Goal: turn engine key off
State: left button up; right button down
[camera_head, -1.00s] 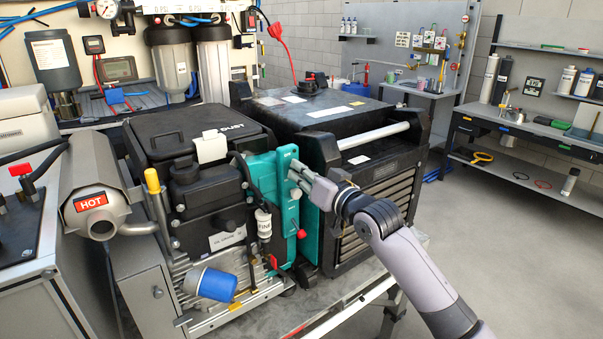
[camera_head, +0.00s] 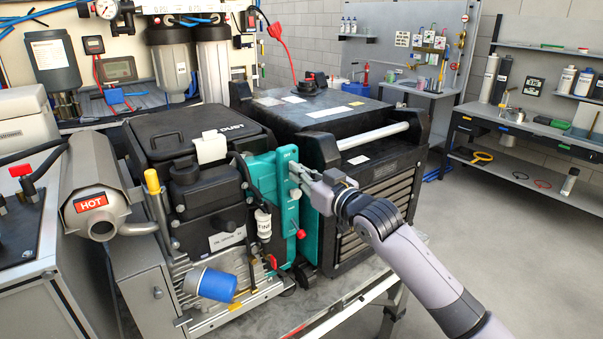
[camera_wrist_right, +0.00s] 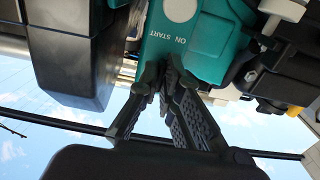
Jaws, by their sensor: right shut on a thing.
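The engine's teal control panel (camera_head: 287,212) stands upright on the right side of the engine. In the right wrist view the panel (camera_wrist_right: 212,62) carries the words ON and START and a pale round disc (camera_wrist_right: 181,8). My right gripper (camera_head: 297,172) reaches the panel's upper part from the right. In the right wrist view the same gripper (camera_wrist_right: 167,78) has its fingertips together at the panel face, just below the lettering. It is shut on the engine key, which the fingertips hide, so the key's angle cannot be read. My left gripper is not in view.
A large black box unit (camera_head: 380,155) with a pale handle bar stands close on the right. A red-knobbed lever (camera_head: 301,234) sticks out below my right gripper. A silver muffler marked HOT (camera_head: 93,205) is at the left. The floor at right is clear.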

jog(key=shift+r, duration=0.1)
jog(key=c, duration=1.8)
grip_release()
jog(key=shift+w, duration=0.1)
jog(key=v, duration=1.2)
